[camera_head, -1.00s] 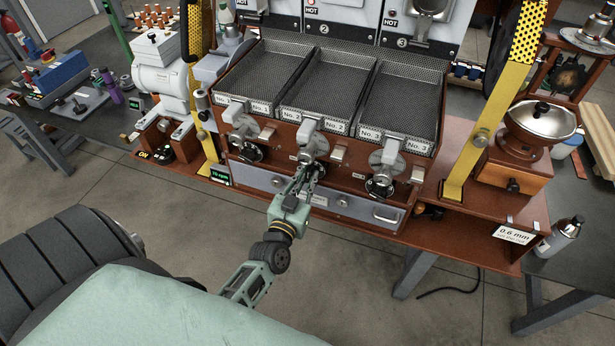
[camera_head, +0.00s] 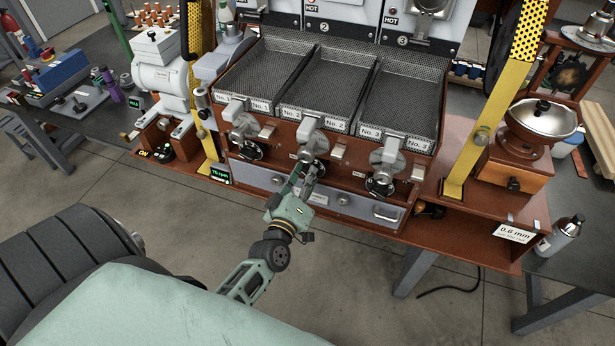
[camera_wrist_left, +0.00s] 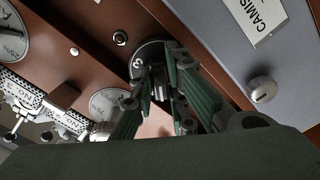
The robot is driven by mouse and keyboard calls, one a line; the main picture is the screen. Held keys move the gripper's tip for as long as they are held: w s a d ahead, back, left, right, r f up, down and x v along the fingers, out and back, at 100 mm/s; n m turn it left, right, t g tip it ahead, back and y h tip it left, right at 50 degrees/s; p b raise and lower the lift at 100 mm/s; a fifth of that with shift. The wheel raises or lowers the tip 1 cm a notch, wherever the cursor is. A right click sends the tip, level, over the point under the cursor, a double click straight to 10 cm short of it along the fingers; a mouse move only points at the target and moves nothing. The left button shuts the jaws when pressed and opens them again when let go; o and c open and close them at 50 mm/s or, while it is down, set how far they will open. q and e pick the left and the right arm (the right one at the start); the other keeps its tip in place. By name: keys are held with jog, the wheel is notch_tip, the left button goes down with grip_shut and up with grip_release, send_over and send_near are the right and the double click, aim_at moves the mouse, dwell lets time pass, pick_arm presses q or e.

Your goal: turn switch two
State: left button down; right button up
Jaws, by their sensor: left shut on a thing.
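Switch two is a black knob on a round dial plate (camera_wrist_left: 148,52) on the brown front panel, below the tray marked No. 2 (camera_head: 327,92). In the head view my left gripper (camera_head: 308,178) reaches up to this switch from below and mostly hides it. In the left wrist view the green fingers of my left gripper (camera_wrist_left: 160,88) are shut on the black knob, one on each side. The knob's pointing direction is hard to read behind the fingers. My right gripper is not in view.
Similar black knobs sit below tray No. 1 (camera_head: 250,152) and tray No. 3 (camera_head: 379,186), either side of my gripper. A grey drawer front (camera_head: 265,182) lies just below the knobs. A yellow post (camera_head: 464,172) stands to the right.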

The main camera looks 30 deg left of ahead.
pick_arm(q)
jog(key=shift+n, duration=1.5)
jog(key=c, duration=1.7)
grip_release()
jog(key=v, duration=1.2)
jog(key=shift+f, duration=0.1)
